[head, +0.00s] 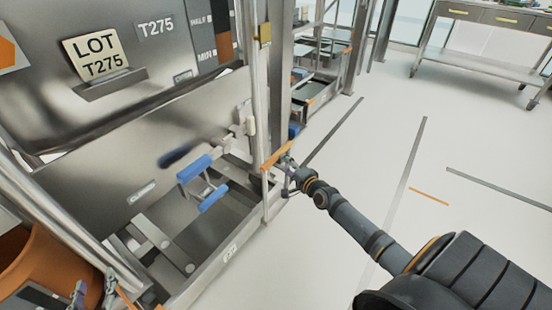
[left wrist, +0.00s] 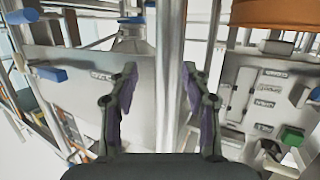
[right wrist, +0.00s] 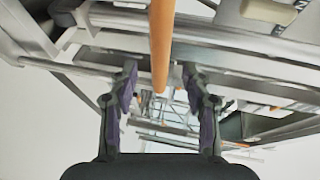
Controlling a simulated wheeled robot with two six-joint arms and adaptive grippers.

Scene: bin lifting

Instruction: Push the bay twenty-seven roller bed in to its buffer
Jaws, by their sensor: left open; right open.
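The roller bed (head: 212,266) is a low steel frame at the foot of the bay in the head view. A small label on its front rail is too small to read. An orange bar (head: 277,155) stands at its right-hand corner and also shows in the right wrist view (right wrist: 161,45). My right gripper (head: 287,160) is open at this bar, which appears between its fingers; contact cannot be told. My left gripper (head: 95,289) is open at the lower left. In the left wrist view a steel post (left wrist: 170,75) shows between its fingers (left wrist: 158,85).
A large steel bin with a LOT T275 card (head: 95,54) stands above the bed. Blue-padded parts (head: 195,168) sit at its front. An orange rounded container (head: 38,262) is at lower left. A bench (head: 485,55) stands far right. The floor at right is open.

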